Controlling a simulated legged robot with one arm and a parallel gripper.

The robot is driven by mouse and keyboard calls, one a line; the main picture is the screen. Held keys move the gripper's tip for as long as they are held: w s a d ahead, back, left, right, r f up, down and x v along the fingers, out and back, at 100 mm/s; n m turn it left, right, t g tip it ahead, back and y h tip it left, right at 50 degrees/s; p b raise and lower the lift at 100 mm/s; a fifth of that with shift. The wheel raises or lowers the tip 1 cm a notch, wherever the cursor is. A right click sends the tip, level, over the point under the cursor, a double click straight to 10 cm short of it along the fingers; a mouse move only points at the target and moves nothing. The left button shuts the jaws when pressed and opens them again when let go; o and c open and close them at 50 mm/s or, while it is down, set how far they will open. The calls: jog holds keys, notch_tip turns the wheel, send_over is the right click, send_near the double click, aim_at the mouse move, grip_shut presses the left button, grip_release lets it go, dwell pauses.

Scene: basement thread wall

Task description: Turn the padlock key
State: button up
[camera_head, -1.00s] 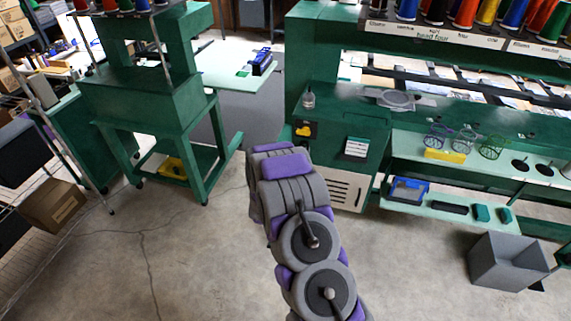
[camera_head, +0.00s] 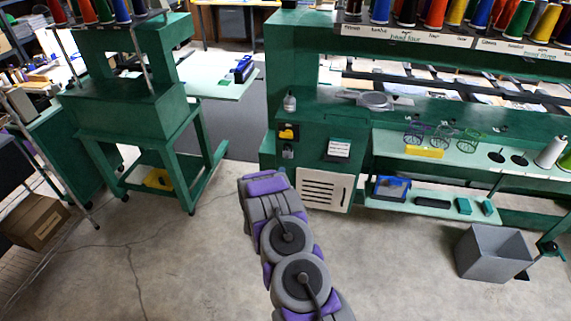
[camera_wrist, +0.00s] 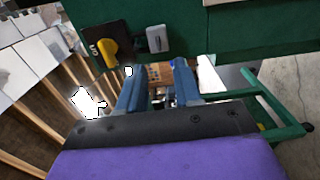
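A small grey padlock (camera_head: 288,152) hangs on the green machine cabinet, just below a yellow rotary switch (camera_head: 287,132). In the wrist view the grey padlock (camera_wrist: 157,39) is at upper middle, beside the yellow switch knob (camera_wrist: 108,49) on its black plate. I cannot make out a separate key. My gripper (camera_wrist: 158,70) shows two blue-grey fingers, apart and with nothing between them. In the picture they lie just below the padlock and do not touch it.
The green cabinet (camera_head: 275,170) has a white vented panel (camera_head: 325,190). A shelf (camera_head: 400,204) with a blue bin (camera_head: 391,188) extends right. A grey open box (camera_head: 490,262) stands on the floor. A green stand (camera_head: 140,110) is left. Floor between is clear.

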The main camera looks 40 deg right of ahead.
aim_at(287, 158)
jog(key=b+x, duration=0.1)
jog(key=x, duration=0.8)
jog(key=shift+w+b, duration=0.2)
jog(key=shift+b, duration=0.15)
grip_shut()
